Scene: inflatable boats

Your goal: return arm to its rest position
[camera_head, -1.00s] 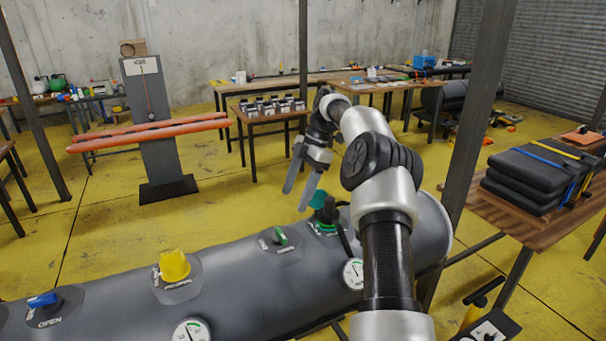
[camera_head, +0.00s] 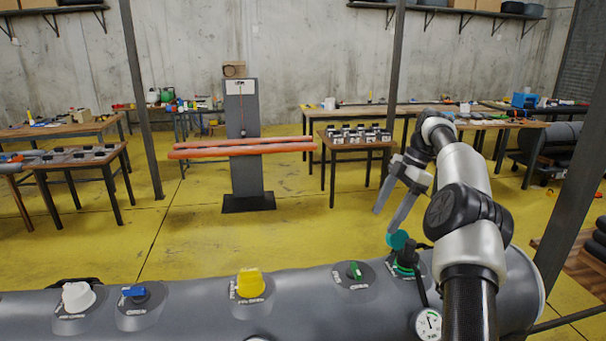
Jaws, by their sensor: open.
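My arm rises from the lower right of the view and bends over the grey inflatable tube (camera_head: 200,318). My gripper (camera_head: 388,216) hangs at the arm's end with its two fingers apart, pointing down and empty. Its fingertips are above the tube, a little up and left of the teal cap (camera_head: 397,240) on the green valve (camera_head: 405,264). The fingers look apart from the cap. Part of the tube's right end is hidden behind my arm.
The tube carries a green knob (camera_head: 355,271), a yellow knob (camera_head: 250,283), a blue knob (camera_head: 134,292), a white knob (camera_head: 78,297) and a gauge (camera_head: 428,323). A dark post (camera_head: 572,215) stands close right of my arm. Open yellow floor (camera_head: 290,240) lies behind the tube.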

